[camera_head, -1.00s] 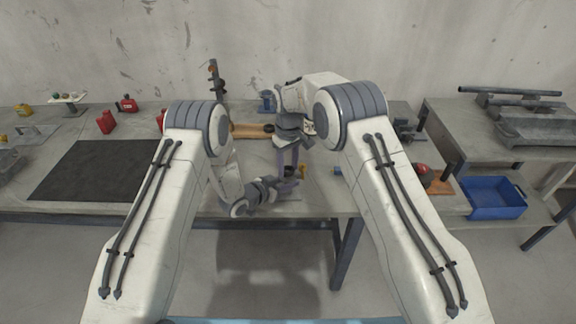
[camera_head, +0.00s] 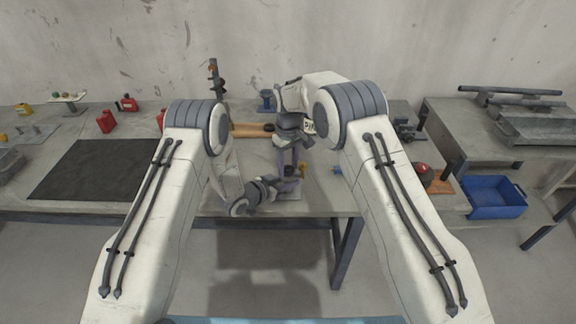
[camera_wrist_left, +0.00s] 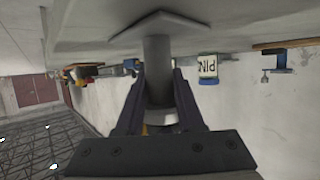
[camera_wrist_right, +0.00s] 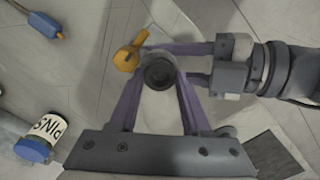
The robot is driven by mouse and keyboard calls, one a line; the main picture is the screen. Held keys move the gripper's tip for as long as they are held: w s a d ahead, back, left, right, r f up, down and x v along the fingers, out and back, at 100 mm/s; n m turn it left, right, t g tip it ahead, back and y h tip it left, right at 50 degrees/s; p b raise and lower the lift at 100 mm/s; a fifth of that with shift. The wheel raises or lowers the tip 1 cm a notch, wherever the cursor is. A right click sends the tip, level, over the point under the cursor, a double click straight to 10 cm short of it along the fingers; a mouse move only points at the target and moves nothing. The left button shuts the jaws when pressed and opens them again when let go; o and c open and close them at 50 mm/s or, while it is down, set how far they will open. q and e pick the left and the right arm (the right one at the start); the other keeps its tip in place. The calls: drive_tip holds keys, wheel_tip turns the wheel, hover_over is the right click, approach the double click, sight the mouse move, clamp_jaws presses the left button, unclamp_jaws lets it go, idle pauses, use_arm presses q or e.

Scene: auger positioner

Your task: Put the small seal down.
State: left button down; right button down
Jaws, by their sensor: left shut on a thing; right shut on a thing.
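A dark round ring, which looks like the small seal (camera_wrist_right: 158,73), is between the fingertips of my right gripper (camera_wrist_right: 158,80) at the top of a grey cylinder. Whether the ring touches the cylinder cannot be told. My left gripper (camera_wrist_left: 158,92) is shut on the grey cylinder (camera_wrist_left: 157,70), which has a wide angular flange (camera_wrist_left: 163,27) against the grey surface. In the right wrist view the left fingers come in from the right, on both sides of the ring. In the head view both grippers meet over the table's front middle, and the small parts are mostly hidden there.
An orange tool (camera_wrist_right: 128,56) lies close beside the grippers. A blue-capped container marked PINS (camera_wrist_right: 45,138) stands nearby. A black mat (camera_head: 95,170) covers the table's left part. A blue bin (camera_head: 495,200) is at the right. The table's front edge is close to the grippers.

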sight(288, 168)
wheel_tip(288, 168, up, 8)
drive_tip(key=shift+w, duration=0.1)
wheel_tip(288, 168, down, 9)
drive_tip(key=shift+f, duration=0.1)
use_arm(q)
drive_tip(key=shift+r, duration=0.1)
idle(0.3)
use_arm(e)
drive_tip(key=shift+d+f, duration=0.1)
